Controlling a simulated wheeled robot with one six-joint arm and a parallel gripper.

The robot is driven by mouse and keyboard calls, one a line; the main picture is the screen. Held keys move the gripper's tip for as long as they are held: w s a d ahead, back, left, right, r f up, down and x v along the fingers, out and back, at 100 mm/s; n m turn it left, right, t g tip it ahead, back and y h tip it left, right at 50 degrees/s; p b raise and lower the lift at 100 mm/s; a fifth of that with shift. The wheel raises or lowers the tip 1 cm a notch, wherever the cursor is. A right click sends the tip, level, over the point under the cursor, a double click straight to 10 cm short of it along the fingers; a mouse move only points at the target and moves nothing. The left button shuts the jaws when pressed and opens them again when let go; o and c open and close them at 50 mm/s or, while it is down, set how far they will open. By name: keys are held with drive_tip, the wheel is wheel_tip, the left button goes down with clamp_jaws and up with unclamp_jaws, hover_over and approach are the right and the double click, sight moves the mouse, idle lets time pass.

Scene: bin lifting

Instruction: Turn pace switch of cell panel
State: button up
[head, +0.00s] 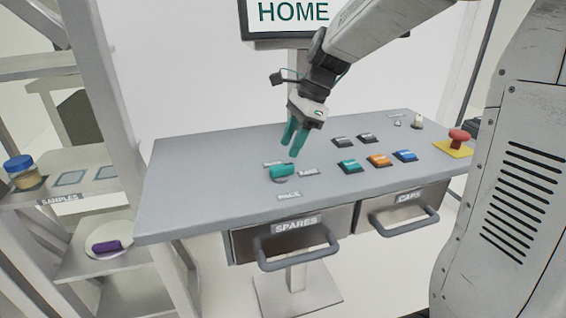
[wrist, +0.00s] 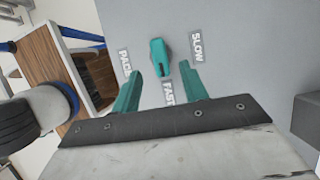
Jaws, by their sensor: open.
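The pace switch (head: 283,171) is a teal bar-shaped knob on the grey cell panel (head: 200,185), near its front left. It also shows in the wrist view (wrist: 160,57), with a dark mark at its end nearest the FAST label (wrist: 168,93). The SLOW label (wrist: 197,42) is to its right there, and the PACE label (wrist: 124,62) to its left. My gripper (head: 289,149) has teal fingers pointing down, just above and behind the switch in the head view. In the wrist view its open, empty fingers (wrist: 160,76) are spread at either side below the knob, apart from it.
Teal (head: 349,166), orange (head: 380,160) and blue (head: 404,155) buttons lie right of the switch, with two dark buttons behind. A red mushroom button (head: 459,135) stands at the right end. Drawers SPARES (head: 285,240) and CAPS (head: 400,210) have protruding handles. A shelf stands left.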

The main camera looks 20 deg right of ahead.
sight(281, 166)
drive_tip(key=x, duration=0.6)
drive_tip(key=shift+f, duration=0.15)
clamp_jaws()
